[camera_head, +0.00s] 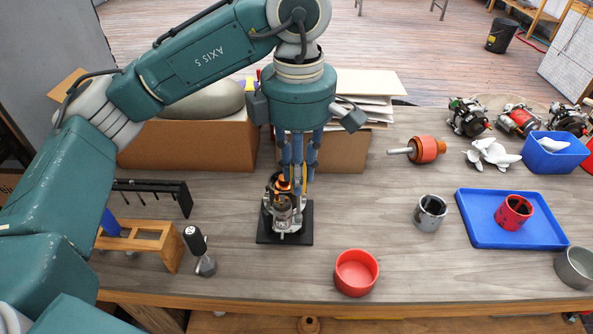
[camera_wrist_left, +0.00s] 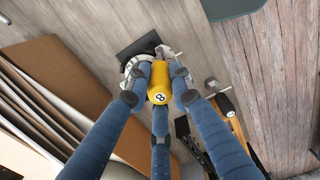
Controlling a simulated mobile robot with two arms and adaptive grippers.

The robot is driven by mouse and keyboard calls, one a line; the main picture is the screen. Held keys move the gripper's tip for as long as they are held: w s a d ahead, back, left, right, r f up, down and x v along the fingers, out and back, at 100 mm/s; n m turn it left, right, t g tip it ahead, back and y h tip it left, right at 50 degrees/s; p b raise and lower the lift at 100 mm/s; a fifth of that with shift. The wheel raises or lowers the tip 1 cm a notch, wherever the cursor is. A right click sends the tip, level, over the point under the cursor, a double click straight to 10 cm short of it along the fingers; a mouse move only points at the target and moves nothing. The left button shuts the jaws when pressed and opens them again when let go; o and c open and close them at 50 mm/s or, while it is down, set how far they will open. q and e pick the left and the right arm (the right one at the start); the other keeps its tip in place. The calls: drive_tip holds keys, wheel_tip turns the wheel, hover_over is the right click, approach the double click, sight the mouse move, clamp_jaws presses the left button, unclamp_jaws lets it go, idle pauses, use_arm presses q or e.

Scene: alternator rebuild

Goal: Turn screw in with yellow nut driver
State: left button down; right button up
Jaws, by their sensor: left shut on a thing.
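My left gripper (camera_head: 298,172) points straight down over the alternator housing (camera_head: 284,220), which sits on a black base plate (camera_head: 302,236). It is shut on the yellow nut driver (camera_head: 283,184), partly hidden by the blue fingers. In the left wrist view, the fingers close around the driver's yellow handle (camera_wrist_left: 159,78), whose end cap shows an "8". The metal housing (camera_wrist_left: 140,66) and black plate (camera_wrist_left: 128,52) show beyond it. The screw and the driver's tip are hidden, so I cannot tell whether they touch. My right gripper is not in view.
A red bowl (camera_head: 356,280), a grey cylinder (camera_head: 430,213) and a blue tray (camera_head: 477,228) are right. Cardboard boxes (camera_head: 185,145) stand behind.

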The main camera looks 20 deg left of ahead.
use_arm(q)
drive_tip(key=m, duration=0.6)
drive_tip(key=shift+b, duration=0.4)
drive_tip(key=m, duration=0.6)
drive_tip(key=shift+m, duration=0.4)
drive_tip(key=m, duration=0.5)
drive_tip(key=shift+w+b, duration=0.1)
drive_tip(key=shift+b, duration=0.2)
drive_tip(key=shift+m, duration=0.4)
drive_tip(key=m, duration=0.6)
drive_tip(key=shift+r, duration=0.1)
